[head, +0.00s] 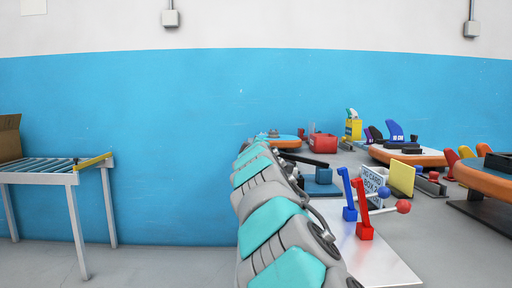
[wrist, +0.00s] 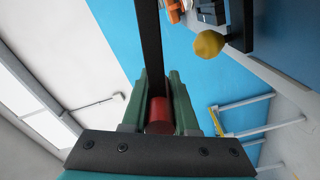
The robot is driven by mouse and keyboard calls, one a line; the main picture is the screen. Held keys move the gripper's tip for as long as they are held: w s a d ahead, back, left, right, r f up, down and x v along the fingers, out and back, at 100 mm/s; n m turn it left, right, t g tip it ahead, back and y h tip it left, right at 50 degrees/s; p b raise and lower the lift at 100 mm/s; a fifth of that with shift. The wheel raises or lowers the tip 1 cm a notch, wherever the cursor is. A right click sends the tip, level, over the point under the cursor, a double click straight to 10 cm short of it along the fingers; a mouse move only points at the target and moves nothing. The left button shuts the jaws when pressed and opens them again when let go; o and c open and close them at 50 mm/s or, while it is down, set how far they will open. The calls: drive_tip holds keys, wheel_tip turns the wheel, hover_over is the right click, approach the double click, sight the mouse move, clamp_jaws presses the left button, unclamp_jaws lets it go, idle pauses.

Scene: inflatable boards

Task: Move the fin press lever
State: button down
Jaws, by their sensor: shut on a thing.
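In the wrist view my gripper (wrist: 163,82) is shut on the red cylindrical grip (wrist: 160,115), with a green finger on each side of it. A long black lever bar (wrist: 149,45) runs from the grip up out of the top of the picture. In the head view a black bar (head: 304,160) stands out above a blue press-like base (head: 322,184), just right of my arm. My gripper and the red grip are hidden behind my arm there. I cannot see where the bar is hinged.
A blue lever (head: 347,190) and a red lever (head: 362,205) stand on a pale plate right of my arm. A labelled box (head: 373,184) and orange-edged boards (head: 408,155) lie beyond. A roller conveyor (head: 50,172) stands far left, with open floor between.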

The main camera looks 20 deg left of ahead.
drive_tip(key=c, duration=0.7)
unclamp_jaws()
drive_tip(key=shift+s, duration=0.1)
drive_tip(key=shift+b+v, duration=0.35)
drive_tip(key=shift+v, duration=3.15)
drive_tip(key=shift+s+d, duration=0.1)
drive_tip(key=shift+s, duration=0.15)
